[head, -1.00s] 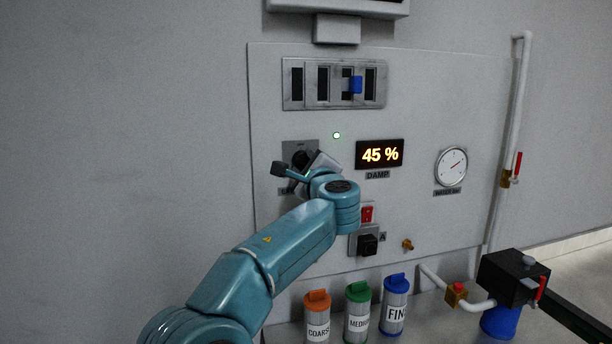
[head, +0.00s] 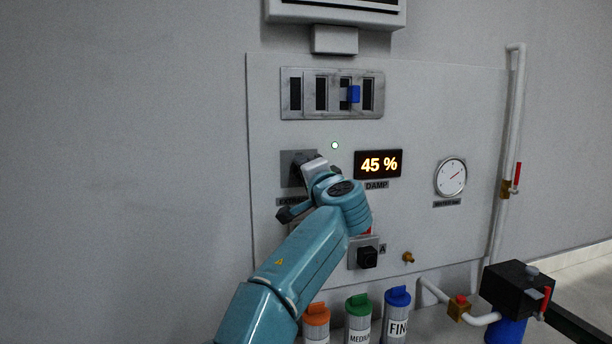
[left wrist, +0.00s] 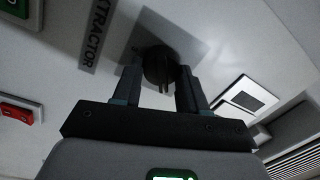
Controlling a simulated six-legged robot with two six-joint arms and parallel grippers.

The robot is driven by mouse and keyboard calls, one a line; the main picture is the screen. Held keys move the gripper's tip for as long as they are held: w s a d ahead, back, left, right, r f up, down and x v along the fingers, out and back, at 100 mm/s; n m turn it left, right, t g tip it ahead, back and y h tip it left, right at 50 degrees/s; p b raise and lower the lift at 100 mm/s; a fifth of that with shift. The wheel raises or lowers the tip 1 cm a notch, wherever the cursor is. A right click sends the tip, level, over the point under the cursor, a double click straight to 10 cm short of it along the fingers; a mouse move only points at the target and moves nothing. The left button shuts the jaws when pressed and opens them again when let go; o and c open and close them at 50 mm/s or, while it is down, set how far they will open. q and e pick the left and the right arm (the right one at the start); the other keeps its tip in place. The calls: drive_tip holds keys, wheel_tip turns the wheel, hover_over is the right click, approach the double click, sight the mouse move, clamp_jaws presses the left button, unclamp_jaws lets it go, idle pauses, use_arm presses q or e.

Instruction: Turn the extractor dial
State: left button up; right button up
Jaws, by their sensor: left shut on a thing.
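The extractor dial is a dark round knob on a grey square plate (head: 287,171) at the left of the wall panel. In the left wrist view the dial (left wrist: 158,68) sits between the two fingers of my left gripper (left wrist: 158,85), beside the "EXTRACTOR" label (left wrist: 95,35). The gripper is shut on the dial. In the head view my left gripper (head: 303,170) is at the plate and hides much of the dial. My right gripper is not in view.
A slotted vent with a blue tab (head: 354,94) is above. Several lidded canisters (head: 397,312) stand below, near a black box (head: 515,285).

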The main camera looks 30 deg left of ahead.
use_arm(q)
drive_tip(key=n, duration=1.1)
drive_tip(key=shift+s+a+r+g, duration=0.1)
drive_tip(key=shift+g, duration=0.2)
drive_tip(key=shift+n, duration=0.3)
drive_tip(key=o, duration=1.1)
drive_tip(key=shift+c, duration=0.2)
drive_tip(key=b+v, duration=0.8)
drive_tip(key=v, duration=0.8)
drive_tip(key=shift+r+b, duration=0.2)
drive_tip(key=shift+b, duration=0.15)
drive_tip(key=shift+s+d, duration=0.2)
